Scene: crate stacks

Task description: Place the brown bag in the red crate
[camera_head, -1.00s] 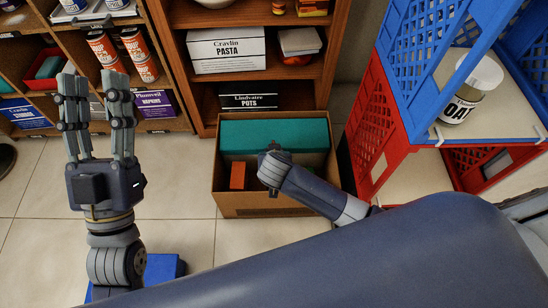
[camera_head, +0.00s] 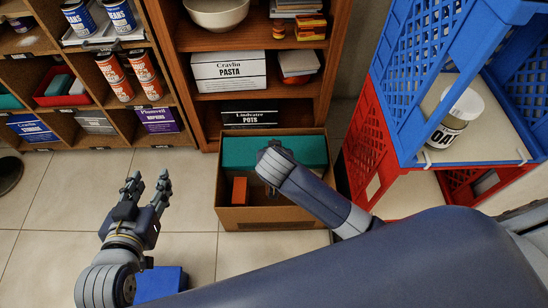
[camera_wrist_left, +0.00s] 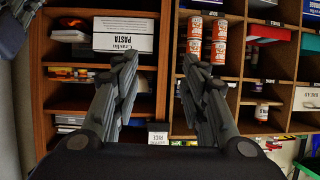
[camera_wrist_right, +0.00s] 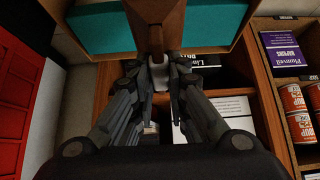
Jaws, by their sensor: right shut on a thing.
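The red crate (camera_head: 376,140) stands at the right under a blue crate. Its red wall also shows at the left edge of the right wrist view (camera_wrist_right: 18,95). My right arm reaches over a cardboard box, and its fingers are mostly hidden in the head view. In the right wrist view my right gripper (camera_wrist_right: 160,75) is shut on a narrow part below a brown thing (camera_wrist_right: 155,14), which looks like the brown bag; most of it is out of frame. My left gripper (camera_head: 150,184) is open and empty, low at the left over the floor.
The cardboard box (camera_head: 270,216) on the floor holds a teal block (camera_head: 240,152) and an orange box (camera_head: 239,190). The blue crate (camera_head: 399,110) holds an oats jar (camera_head: 455,118). Shelves (camera_head: 215,131) line the back. A blue block (camera_head: 160,284) lies below my left gripper.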

